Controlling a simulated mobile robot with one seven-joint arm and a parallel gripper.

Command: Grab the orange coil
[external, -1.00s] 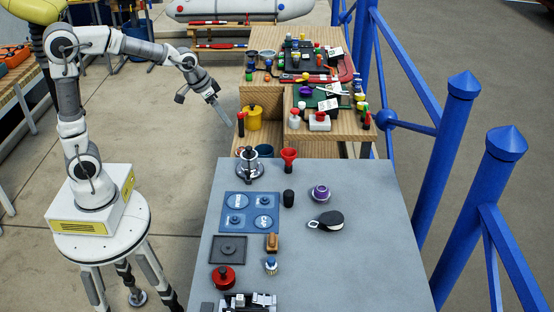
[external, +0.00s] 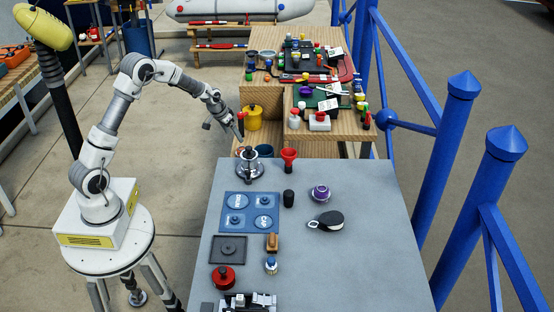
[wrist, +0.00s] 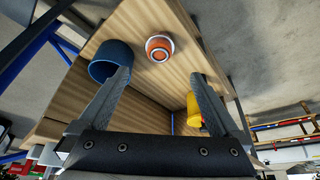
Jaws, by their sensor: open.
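A round orange thing with a pale rim (wrist: 159,48), which looks like the orange coil, sits on the wooden surface in the wrist view, ahead of and between my fingertips. It is apart from both fingers. In the external view a small orange-red shape (external: 240,151) shows just beyond the grey table's far edge, mostly hidden. My gripper (wrist: 160,82) is open and empty. In the external view my gripper (external: 239,135) points down near the left end of the wooden shelf unit, above that shape.
A blue cup (wrist: 108,62) is close to the left finger in the wrist view, and a yellow pot (wrist: 194,112) is by the right finger. The grey table (external: 350,270) with several items stands in front. Wooden side panels (external: 262,96) rise behind the yellow pot.

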